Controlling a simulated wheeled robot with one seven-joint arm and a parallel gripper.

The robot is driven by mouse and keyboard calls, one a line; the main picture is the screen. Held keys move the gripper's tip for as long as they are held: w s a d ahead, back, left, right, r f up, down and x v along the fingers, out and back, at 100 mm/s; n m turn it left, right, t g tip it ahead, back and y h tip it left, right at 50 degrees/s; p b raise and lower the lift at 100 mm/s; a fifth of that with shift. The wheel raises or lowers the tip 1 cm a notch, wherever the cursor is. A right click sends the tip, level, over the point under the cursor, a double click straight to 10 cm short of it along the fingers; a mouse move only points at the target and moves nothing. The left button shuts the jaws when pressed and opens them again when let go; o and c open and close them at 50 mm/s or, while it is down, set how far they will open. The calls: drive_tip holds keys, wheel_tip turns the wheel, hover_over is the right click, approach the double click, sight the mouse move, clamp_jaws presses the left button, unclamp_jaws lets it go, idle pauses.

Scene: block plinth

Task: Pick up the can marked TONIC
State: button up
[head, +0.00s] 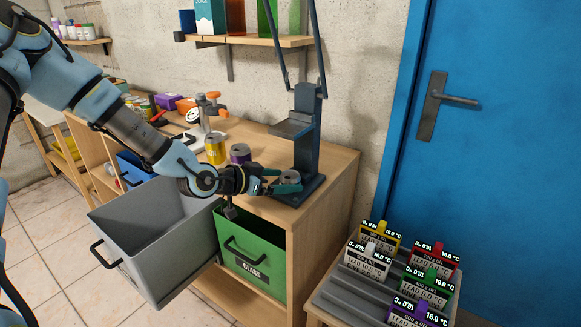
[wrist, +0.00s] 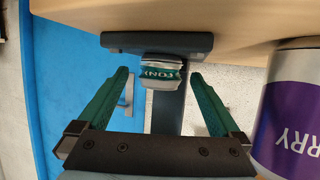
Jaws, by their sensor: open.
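A short can (head: 290,177) with a grey top stands on the dark base of the press at the bench corner. In the wrist view, which is upside down, the can (wrist: 162,72) shows a teal band with partly readable letters like "TON"; its sides look uneven. My gripper (head: 279,181) is open, its teal fingers level with the bench top by the can. In the wrist view the can appears between the fingertips of my gripper (wrist: 160,75), with a gap on each side. I cannot tell how deep it sits between them.
The dark press (head: 308,135) rises right behind the can. A purple can (head: 240,153), lettered "RRY" in the wrist view (wrist: 290,110), and a yellow can (head: 216,149) stand left. Below are an open grey bin (head: 150,235) and a green GLASS bin (head: 255,250).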

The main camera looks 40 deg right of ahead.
drive_tip(key=shift+d+f, duration=0.25)
drive_tip(key=shift+d, duration=0.2)
drive_tip(key=c, duration=1.5)
drive_tip(key=shift+r, duration=0.15)
